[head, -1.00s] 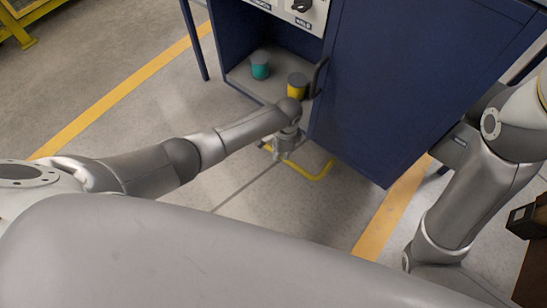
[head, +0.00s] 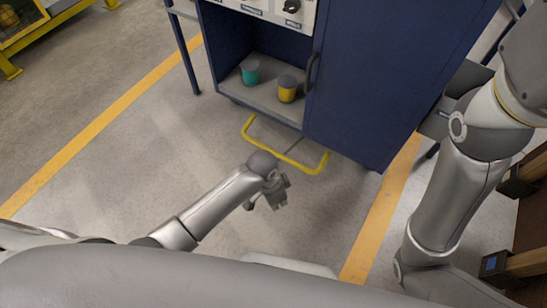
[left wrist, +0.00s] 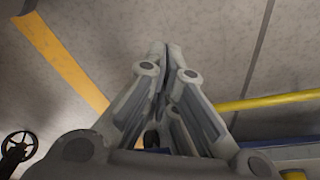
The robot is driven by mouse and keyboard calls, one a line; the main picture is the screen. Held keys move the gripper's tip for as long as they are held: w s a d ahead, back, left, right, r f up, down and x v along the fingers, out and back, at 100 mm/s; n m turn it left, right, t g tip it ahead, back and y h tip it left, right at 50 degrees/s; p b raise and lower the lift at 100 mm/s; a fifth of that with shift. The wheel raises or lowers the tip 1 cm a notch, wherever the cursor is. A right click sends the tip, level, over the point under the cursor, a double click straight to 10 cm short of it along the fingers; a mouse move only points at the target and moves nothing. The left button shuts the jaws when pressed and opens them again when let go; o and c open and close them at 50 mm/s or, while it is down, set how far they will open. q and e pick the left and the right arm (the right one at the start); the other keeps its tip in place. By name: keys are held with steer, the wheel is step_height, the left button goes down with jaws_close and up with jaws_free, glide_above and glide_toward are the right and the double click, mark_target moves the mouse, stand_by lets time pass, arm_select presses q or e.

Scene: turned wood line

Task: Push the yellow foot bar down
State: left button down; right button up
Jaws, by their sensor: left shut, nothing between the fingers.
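The yellow foot bar (head: 290,160) is a U-shaped tube sticking out low at the foot of the blue cabinet (head: 365,90).
A teal cup (head: 250,73) and a yellow cup (head: 287,89) with a grey top stand in the cabinet's open bay. A dark door handle (head: 311,72) is beside them. Yellow floor lines run at left and right. The floor before the bar is clear.

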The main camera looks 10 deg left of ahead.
arm_select(q)
steer(key=shift+s+a+r+n+t, duration=0.25)
steer(key=shift+s+r, duration=0.2)
steer(key=shift+s, duration=0.25)
steer(key=shift+s+a+r+n+t, duration=0.1)
steer(key=shift+s+r+n, duration=0.3)
steer(key=shift+s, duration=0.25)
